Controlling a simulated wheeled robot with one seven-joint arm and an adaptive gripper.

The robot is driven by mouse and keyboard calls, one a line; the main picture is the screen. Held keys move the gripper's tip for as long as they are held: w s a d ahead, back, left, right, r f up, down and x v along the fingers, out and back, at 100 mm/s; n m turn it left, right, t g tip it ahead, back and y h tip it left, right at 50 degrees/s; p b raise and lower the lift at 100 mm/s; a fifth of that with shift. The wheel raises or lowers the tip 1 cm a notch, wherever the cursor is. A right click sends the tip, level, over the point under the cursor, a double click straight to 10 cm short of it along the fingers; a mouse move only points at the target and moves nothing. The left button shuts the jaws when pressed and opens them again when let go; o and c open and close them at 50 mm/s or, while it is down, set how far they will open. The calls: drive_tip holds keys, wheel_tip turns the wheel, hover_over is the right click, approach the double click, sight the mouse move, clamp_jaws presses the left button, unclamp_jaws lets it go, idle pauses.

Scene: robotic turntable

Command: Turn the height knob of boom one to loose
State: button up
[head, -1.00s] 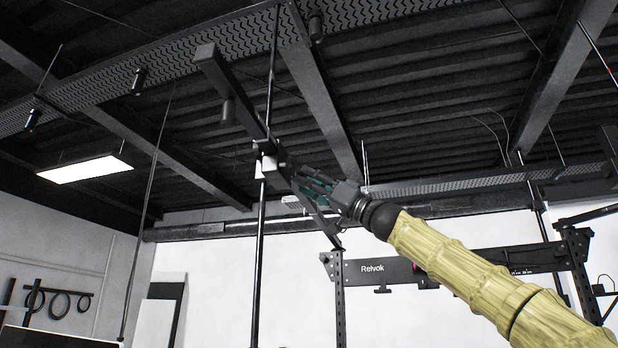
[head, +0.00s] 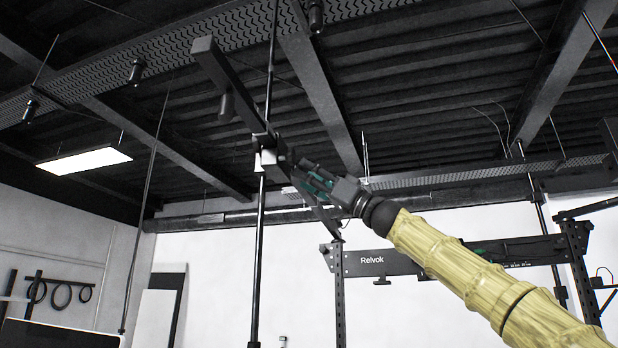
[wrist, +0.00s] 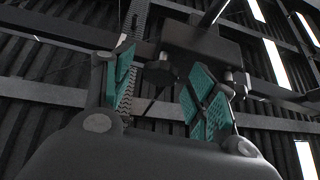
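The boom (head: 226,88) is a dark beam that slants up to the left, with a dark cylinder hanging from it. Its clamp (head: 268,158) sits on a thin upright pole (head: 258,260). My gripper (head: 294,168) is at the right side of the clamp. In the wrist view, my gripper (wrist: 163,66) is open, with teal pads on both fingers. A dark round knob (wrist: 160,73) shows between the fingers, under the dark clamp block (wrist: 198,40). A second knob (wrist: 238,82) is just right of the right finger. I cannot tell whether a finger touches either knob.
A black rack (head: 400,262) marked "Relvok" stands behind at the right. A lit ceiling lamp (head: 84,160) hangs at the left. Dark beams and a perforated tray cross the ceiling. The space left of the pole looks clear.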

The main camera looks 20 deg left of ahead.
drive_tip(key=shift+d, duration=0.15)
drive_tip(key=v, duration=1.1)
drive_tip(key=shift+d+f, duration=0.3)
drive_tip(key=shift+w+d, duration=0.1)
idle(0.4)
